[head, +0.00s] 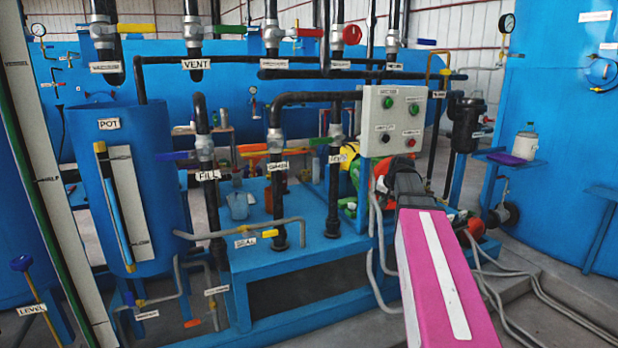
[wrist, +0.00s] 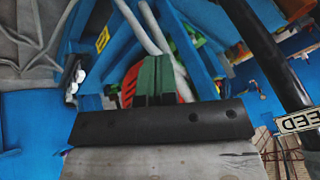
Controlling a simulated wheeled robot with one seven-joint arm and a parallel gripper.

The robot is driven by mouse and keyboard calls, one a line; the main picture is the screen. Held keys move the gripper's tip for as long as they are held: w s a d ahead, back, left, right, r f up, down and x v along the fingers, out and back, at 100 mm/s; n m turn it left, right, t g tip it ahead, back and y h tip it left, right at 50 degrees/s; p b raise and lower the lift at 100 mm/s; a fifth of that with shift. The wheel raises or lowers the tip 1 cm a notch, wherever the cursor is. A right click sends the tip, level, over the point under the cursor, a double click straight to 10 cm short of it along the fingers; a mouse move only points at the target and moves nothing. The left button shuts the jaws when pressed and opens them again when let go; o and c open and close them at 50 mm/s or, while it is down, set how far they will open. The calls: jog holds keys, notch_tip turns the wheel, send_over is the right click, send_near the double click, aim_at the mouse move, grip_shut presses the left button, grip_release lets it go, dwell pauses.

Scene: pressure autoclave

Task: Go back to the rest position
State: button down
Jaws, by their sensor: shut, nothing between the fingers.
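In the wrist view my gripper (wrist: 157,75) shows as two green fingers standing close together on a black bar. They are shut with nothing between them. Red and green parts lie beyond the tips, and I cannot tell how far off they are. In the head view my pink arm reaches in from the lower right toward the grey control box (head: 394,122). My gripper cannot be made out clearly there, behind the dark end of the arm.
A black pipe labelled FEED (wrist: 277,55) runs along the right of the wrist view. In the head view the blue pot (head: 130,190) and valve pipes stand left of my arm. A blue shelf (head: 520,161) holds a bottle at right. Hoses (head: 525,300) lie on the floor.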

jog(key=s+a+f+n+g+h, duration=0.1)
jog(key=s+a+f, duration=0.4)
jog(key=s+f, duration=0.7)
jog(key=s+a+f+n+g+h, duration=0.1)
jog(key=s+a+f+g, duration=0.3)
jog(key=s+f, duration=0.7)
notch_tip(320, 180, down, 5)
jog(key=shift+s+a+r+n+g, duration=0.1)
jog(key=shift+s+a+n+g, duration=0.2)
jog(key=shift+s+a+n, duration=0.15)
jog(key=shift+d, duration=0.1)
